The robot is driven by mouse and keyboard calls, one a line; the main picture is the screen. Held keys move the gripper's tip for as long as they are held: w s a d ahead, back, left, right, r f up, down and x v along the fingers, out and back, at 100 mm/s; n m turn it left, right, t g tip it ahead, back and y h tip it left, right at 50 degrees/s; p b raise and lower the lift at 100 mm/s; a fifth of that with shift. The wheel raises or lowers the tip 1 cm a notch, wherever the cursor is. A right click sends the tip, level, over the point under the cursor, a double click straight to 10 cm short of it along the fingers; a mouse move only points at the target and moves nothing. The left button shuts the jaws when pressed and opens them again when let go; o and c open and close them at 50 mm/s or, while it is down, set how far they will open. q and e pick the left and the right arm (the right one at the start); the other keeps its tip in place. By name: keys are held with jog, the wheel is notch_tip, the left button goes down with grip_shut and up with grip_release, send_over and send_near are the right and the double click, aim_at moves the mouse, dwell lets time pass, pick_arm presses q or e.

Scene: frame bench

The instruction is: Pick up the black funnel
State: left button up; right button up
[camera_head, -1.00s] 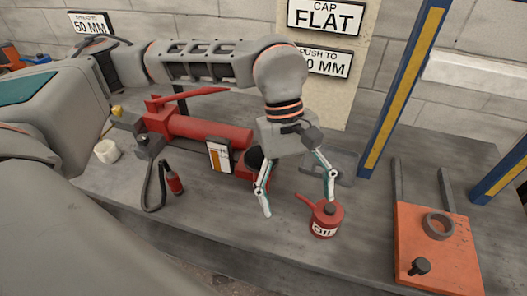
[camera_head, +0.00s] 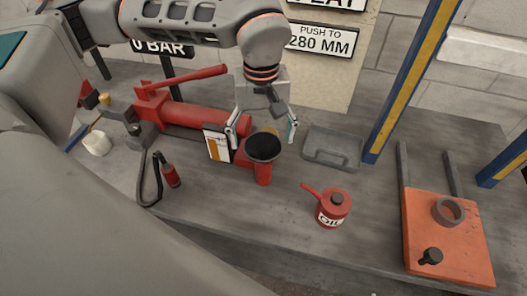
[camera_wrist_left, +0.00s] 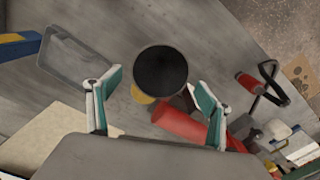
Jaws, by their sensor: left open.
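The black funnel (camera_head: 263,147) shows its wide round mouth facing up, at the top of a red stand or holder (camera_head: 263,174) on the bench. In the left wrist view the funnel (camera_wrist_left: 160,73) is a dark disc just beyond the fingertips, roughly centred between them. My left gripper (camera_head: 262,130) is open and empty, pointing down just behind and above the funnel, with its fingers spread to either side. I cannot tell whether a finger touches it. The funnel's lower part is hidden. My right gripper is not in view.
A red oil can (camera_head: 333,208) stands to the right, in front of a grey tray (camera_head: 332,147). A red cylinder jack (camera_head: 190,116) and a white-and-orange card (camera_head: 217,144) are close on the left. An orange plate (camera_head: 447,240) lies at far right. Bare bench lies in front.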

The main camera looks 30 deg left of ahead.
aim_at(261, 147)
pick_arm(q)
notch_tip(261, 147, down, 3)
jog(key=shift+r, duration=0.2)
jog(key=shift+w, duration=0.1)
jog(key=shift+c, duration=0.4)
jog(key=c, duration=1.1)
